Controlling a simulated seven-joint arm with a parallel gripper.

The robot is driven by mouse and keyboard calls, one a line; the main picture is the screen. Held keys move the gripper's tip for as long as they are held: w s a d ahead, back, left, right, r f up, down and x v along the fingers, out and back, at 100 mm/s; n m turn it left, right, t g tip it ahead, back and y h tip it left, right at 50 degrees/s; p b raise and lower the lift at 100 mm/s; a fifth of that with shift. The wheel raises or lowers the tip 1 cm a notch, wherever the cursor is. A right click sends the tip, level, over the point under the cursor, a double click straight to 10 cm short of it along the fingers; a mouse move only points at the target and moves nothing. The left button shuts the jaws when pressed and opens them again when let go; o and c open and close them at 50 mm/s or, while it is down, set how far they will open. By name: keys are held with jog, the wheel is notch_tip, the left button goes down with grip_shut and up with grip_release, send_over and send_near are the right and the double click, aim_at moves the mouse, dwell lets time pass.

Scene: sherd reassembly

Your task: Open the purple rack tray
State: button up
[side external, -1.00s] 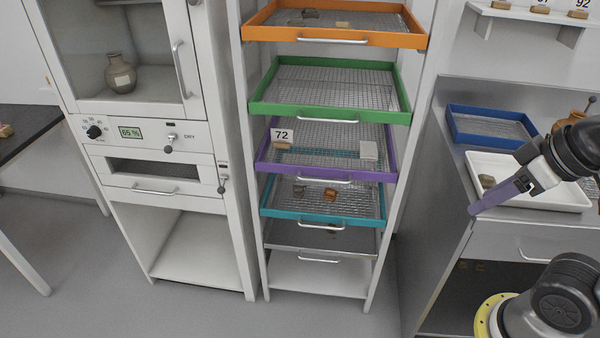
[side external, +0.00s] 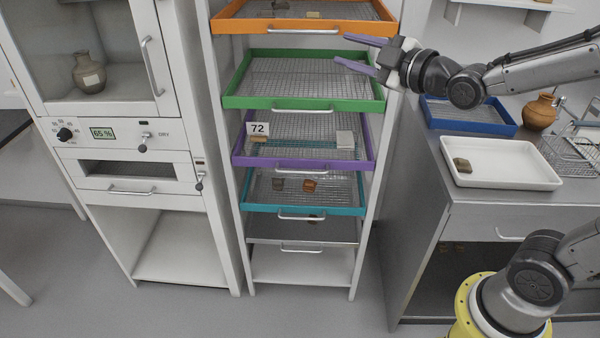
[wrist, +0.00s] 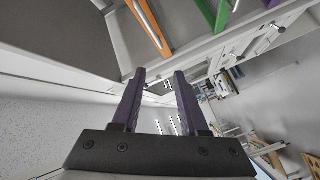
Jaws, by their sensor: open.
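The purple rack tray (side external: 236,160) sits in the white rack, below the green tray and above the teal one. Its silver handle (side external: 302,170) is at the middle of its front edge. It holds a tag marked 72 and a pale block. My gripper (side external: 340,50) is open and empty, with purple fingers pointing left. In the side view it appears over the right part of the green tray, higher than the purple tray.
The orange tray (side external: 225,28), green tray (side external: 240,103) and teal tray (side external: 262,208) share the rack. A drying cabinet (side external: 110,150) stands left. A counter at right holds a white tray (side external: 520,180), a blue tray (side external: 470,124) and a clay jar (side external: 539,112).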

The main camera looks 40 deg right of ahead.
jog(key=w+f+n+t, duration=0.2)
jog(key=w+f+n, duration=0.2)
jog(key=w+f, duration=0.3)
jog(key=n+g, duration=0.1)
jog(key=g, duration=0.2)
send_near(300, 172)
jog(key=w, duration=0.3)
jog(key=w+f, duration=0.1)
jog(key=w, duration=0.6)
jog(key=shift+w+f, duration=0.1)
jog(key=shift+f, duration=0.25)
grip_shut()
